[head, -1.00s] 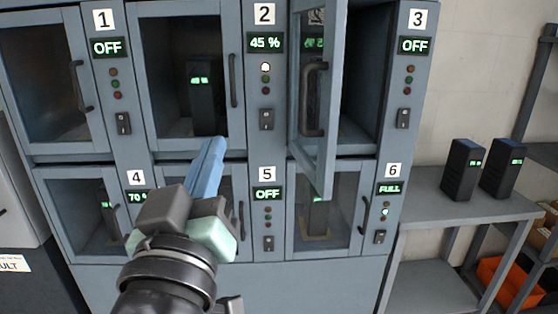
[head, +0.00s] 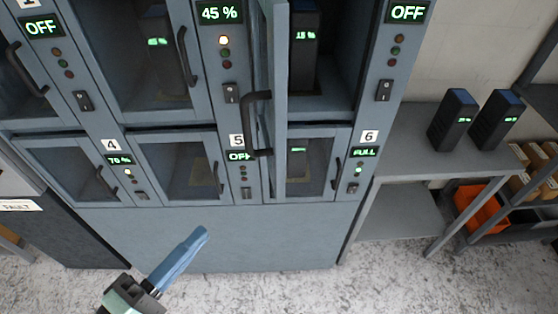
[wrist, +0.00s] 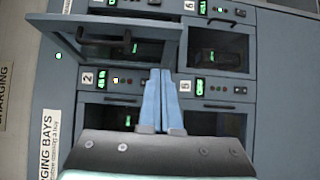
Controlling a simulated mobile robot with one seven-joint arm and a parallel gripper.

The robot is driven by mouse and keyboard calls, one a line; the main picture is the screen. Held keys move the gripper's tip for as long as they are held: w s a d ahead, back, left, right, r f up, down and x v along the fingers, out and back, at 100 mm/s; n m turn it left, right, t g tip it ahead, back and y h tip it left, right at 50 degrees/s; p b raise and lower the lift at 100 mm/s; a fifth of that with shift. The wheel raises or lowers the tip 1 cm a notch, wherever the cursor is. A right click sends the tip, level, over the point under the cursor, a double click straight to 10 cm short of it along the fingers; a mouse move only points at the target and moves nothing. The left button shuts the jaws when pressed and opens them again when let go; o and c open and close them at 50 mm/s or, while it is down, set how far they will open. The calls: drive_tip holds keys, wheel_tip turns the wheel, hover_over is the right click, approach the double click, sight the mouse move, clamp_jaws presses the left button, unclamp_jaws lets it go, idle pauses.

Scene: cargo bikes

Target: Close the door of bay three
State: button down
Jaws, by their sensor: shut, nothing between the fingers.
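Bay three (head: 345,95) is the upper right bay of the grey charging cabinet, and its panel reads OFF (head: 407,12). Its door (head: 281,85) stands open, hinged on the left and swung out toward me, seen nearly edge-on. Its dark handle (head: 257,125) is on the left face. The open door also shows in the wrist view (wrist: 115,47), at upper left. A battery (head: 305,50) reading 15 % stands inside the bay. My gripper (head: 201,234) is shut and empty, low in front of the cabinet's base, apart from the door. It also shows in the wrist view (wrist: 160,72).
The doors of the other bays in view look closed, including bay six (head: 312,165) below. A grey side table (head: 395,135) with two batteries (head: 453,120) stands at right, near an orange bin (head: 481,208). The speckled floor (head: 300,290) in front is clear.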

drive_tip(key=p, duration=0.4)
approach(274, 180)
drive_tip(key=shift+x, duration=3)
drive_tip(key=shift+w+a+f, duration=0.1)
drive_tip(key=shift+w, duration=0.05)
